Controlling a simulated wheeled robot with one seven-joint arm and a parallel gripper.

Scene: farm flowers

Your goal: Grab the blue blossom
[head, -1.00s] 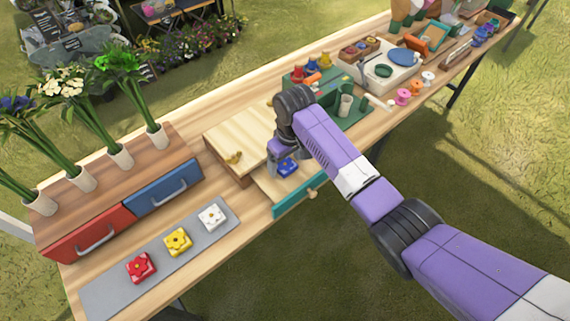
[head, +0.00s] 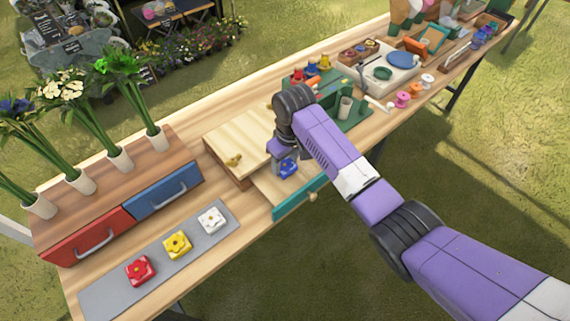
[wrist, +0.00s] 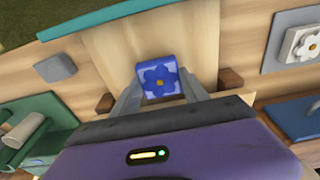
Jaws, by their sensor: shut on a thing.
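The blue blossom (head: 288,168) is a raised blue flower on a square blue block. It sits in the open drawer (head: 318,192), which has a teal front. In the wrist view the blossom (wrist: 159,80) lies between the two fingers of my gripper (wrist: 158,92), one at each side of the block. My gripper (head: 280,166) is shut on the block. The block's near edge is close to the gripper body in the wrist view. Whether it is lifted off the drawer floor, I cannot tell.
Red (head: 140,270), yellow (head: 177,245) and white (head: 211,219) flower blocks stand on a grey mat (head: 105,297). A wooden box lid (head: 238,140) is behind the drawer. A chest with red (head: 85,238) and blue (head: 160,190) drawers is at left.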

